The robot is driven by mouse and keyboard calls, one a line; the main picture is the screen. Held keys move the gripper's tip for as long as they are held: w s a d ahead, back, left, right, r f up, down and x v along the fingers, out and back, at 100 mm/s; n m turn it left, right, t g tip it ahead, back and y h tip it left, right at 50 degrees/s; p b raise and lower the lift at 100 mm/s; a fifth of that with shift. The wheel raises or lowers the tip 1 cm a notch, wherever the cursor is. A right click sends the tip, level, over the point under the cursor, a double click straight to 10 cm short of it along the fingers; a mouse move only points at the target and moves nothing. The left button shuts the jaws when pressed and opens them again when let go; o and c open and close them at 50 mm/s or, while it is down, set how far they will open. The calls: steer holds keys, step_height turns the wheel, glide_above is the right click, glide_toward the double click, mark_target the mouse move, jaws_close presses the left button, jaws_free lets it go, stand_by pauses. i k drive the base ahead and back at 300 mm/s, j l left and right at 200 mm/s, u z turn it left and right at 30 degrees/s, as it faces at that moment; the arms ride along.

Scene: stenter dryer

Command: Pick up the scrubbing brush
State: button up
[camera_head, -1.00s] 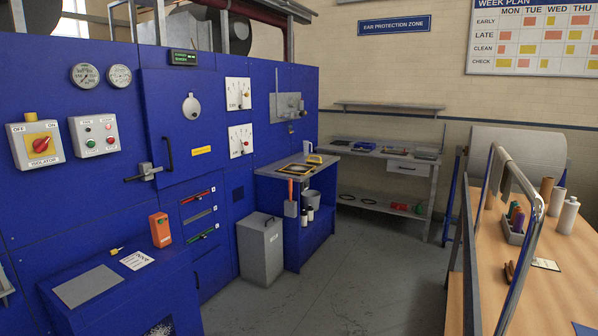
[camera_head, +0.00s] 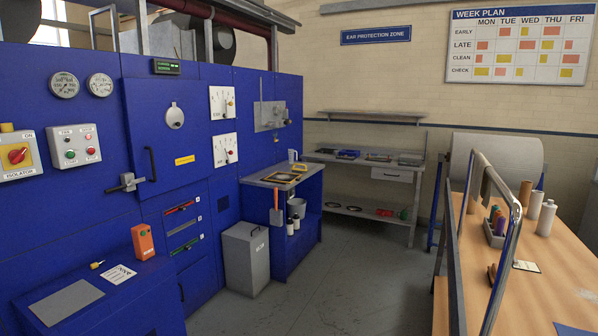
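I cannot make out the scrubbing brush for certain. A small brown object (camera_head: 491,273) lies on the wooden table at the right, beside a white card; it is too small to tell whether it is a brush. Small items on the back bench are also too small to name. My gripper is not in view.
The blue machine (camera_head: 70,205) fills the left side. A grey bin (camera_head: 246,262) stands by a blue side cabinet (camera_head: 305,235). A back bench (camera_head: 400,174) has a lower shelf. The wooden table (camera_head: 550,265) has a metal rail (camera_head: 508,240). The grey floor (camera_head: 360,280) between is clear.

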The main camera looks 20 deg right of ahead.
mark_target(294, 169)
steer(key=i+u, duration=0.25)
steer(key=i, duration=0.2)
steer(key=i+u, duration=0.3)
steer(key=i, duration=0.2)
steer(key=i+j, duration=0.1)
steer(key=i, duration=0.5)
steer(key=i+j, duration=0.1)
steer(key=i, duration=0.45)
steer(key=i+l+z, duration=0.15)
steer(key=z, duration=0.25)
steer(key=i+z, duration=0.75)
steer(key=i+j+z, duration=0.15)
steer(key=z, duration=0.2)
steer(key=i+l+z, duration=0.15)
steer(key=i+z, duration=0.25)
steer(key=i, duration=0.45)
steer(key=i+j+z, duration=0.1)
steer(key=i+z, duration=0.3)
steer(key=i, duration=0.4)
steer(key=i+l+u, duration=0.1)
steer(key=i, duration=0.3)
steer(key=i+l+u, duration=0.1)
steer(key=i, duration=0.35)
steer(key=i+l, duration=0.3)
steer(key=i+j+u, duration=0.05)
steer(key=i, duration=0.05)
